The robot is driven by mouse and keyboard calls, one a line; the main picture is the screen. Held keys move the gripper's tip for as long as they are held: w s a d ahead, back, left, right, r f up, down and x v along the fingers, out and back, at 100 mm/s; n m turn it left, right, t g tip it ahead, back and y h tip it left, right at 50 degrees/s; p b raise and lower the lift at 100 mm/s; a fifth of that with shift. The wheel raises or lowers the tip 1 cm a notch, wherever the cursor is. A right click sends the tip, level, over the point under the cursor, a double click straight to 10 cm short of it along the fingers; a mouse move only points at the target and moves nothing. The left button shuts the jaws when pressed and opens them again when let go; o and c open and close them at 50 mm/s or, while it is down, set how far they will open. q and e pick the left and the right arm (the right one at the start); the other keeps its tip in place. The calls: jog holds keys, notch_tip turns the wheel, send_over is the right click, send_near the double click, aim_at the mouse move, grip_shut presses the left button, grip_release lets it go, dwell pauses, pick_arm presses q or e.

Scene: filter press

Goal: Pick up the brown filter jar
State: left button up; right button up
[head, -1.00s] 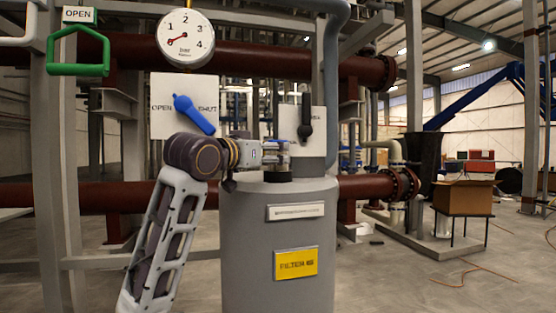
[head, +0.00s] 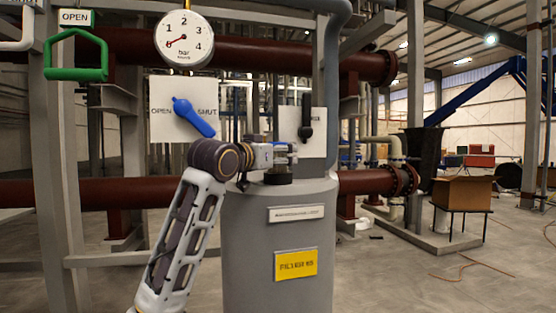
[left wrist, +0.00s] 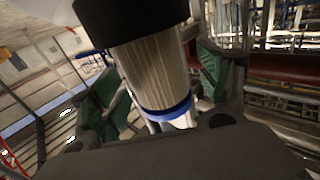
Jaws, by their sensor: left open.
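In the left wrist view a pleated, pale brown cylinder (left wrist: 160,75), which I take for the filter jar, has a black end (left wrist: 130,15) at the top of the picture and a blue band (left wrist: 168,108) at the other. My left gripper (head: 288,154) is open at the top of the grey filter tank (head: 278,235). Its green-padded fingers stand on either side of the cylinder; I cannot tell whether they touch it. In the head view the gripper mostly hides the cylinder, and a black disc (head: 278,178) shows under it on the tank. My right gripper is not in view.
Behind the tank are a panel with a blue lever (head: 194,116), a panel with a black lever (head: 305,118) and brown-red pipes (head: 120,193). A gauge (head: 184,40) and a green handle (head: 76,74) are above left. A cardboard box (head: 462,192) stands on the right.

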pick_arm(q)
jog(key=shift+w+d, duration=0.2)
jog(key=shift+w, duration=0.05)
dwell(0.3)
jog(key=c, duration=1.2)
